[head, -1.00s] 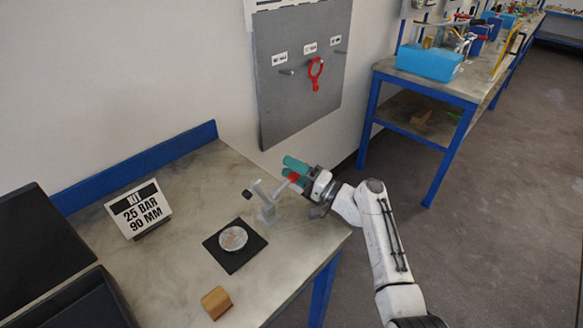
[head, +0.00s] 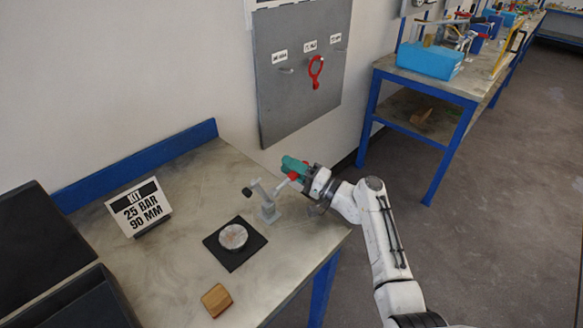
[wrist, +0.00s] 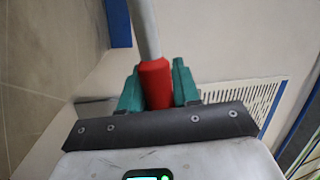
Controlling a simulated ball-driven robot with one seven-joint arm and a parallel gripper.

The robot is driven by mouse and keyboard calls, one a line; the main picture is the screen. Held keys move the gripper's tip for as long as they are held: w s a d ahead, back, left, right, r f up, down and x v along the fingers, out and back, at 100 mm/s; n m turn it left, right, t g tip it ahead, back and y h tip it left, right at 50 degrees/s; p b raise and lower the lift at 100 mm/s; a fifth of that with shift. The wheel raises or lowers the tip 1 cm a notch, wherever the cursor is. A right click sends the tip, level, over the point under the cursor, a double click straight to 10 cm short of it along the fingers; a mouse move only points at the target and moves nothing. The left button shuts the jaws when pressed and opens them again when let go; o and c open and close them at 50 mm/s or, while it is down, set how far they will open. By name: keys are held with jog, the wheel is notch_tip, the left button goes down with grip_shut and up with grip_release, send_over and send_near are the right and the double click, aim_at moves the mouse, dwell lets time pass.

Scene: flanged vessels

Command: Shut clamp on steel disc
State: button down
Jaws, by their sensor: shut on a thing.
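The steel disc (head: 233,237) lies flat on a black square pad (head: 249,252) on the bench. The grey clamp (head: 267,205) stands on the bench just behind and to the right of the pad. Its arm with a dark tip (head: 247,191) points left and does not touch the disc. My gripper (head: 295,170) is at the clamp's right side, shut on the red handle grip (head: 292,176). In the wrist view the green fingers sit on both sides of the red grip (wrist: 156,84), with the grey lever (wrist: 146,30) running up from it.
A sign reading 25 BAR 90 MM (head: 138,207) stands left of the pad. A wooden block (head: 216,300) lies near the front edge. Black trays (head: 70,306) are at the left.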

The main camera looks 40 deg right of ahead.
dwell(0.3)
jog(key=a+r+n+g+h+b, duration=0.1)
jog(key=a+r+n+g+b, duration=0.3)
jog(key=a+n, duration=0.5)
jog(key=shift+s+r+n+g+b, duration=0.15)
jog(key=shift+r+n+g+b, duration=0.25)
jog(key=shift+r+n+b, duration=2)
notch_tip(320, 180, down, 2)
jog(key=shift+a+f+n+p, duration=0.15)
jog(key=shift+n+p, duration=0.5)
jog(key=shift+n, duration=0.35)
jog(key=c, duration=0.9)
grip_release()
jog(key=v, duration=1.1)
jog(key=shift+b, duration=0.4)
